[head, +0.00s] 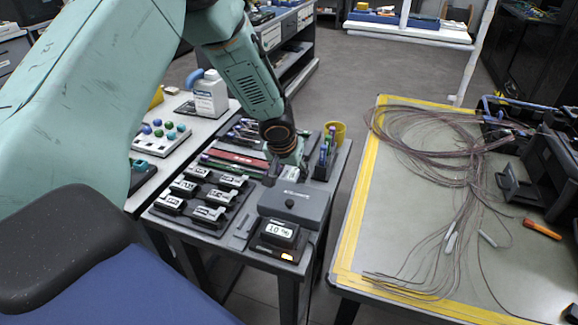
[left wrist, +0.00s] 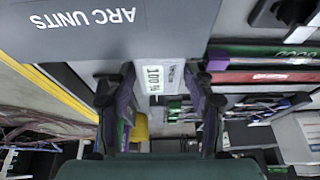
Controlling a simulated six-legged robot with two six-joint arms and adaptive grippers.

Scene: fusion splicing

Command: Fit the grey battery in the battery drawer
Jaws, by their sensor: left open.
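My left gripper (head: 284,172) points down at the back of the small table, behind the grey ARC UNITS box (head: 294,203). In the left wrist view its two purple-padded fingers (left wrist: 162,105) are open, one on each side of a grey block with a white 100% label, likely the grey battery (left wrist: 160,78). I cannot tell whether the fingers touch it. A dark machine (head: 552,172) stands at the right, with a tray-like part (head: 516,188) sticking out; I cannot tell whether this is the battery drawer.
Several labelled black units sit in a tray (head: 232,221) at the left. A black cradle (head: 282,250) with a 10% display stands in front. A yellow cup (head: 336,130) and a pen holder (head: 326,160) are behind. Loose fibre coils (head: 430,150) cover much of the yellow-edged mat (head: 385,215).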

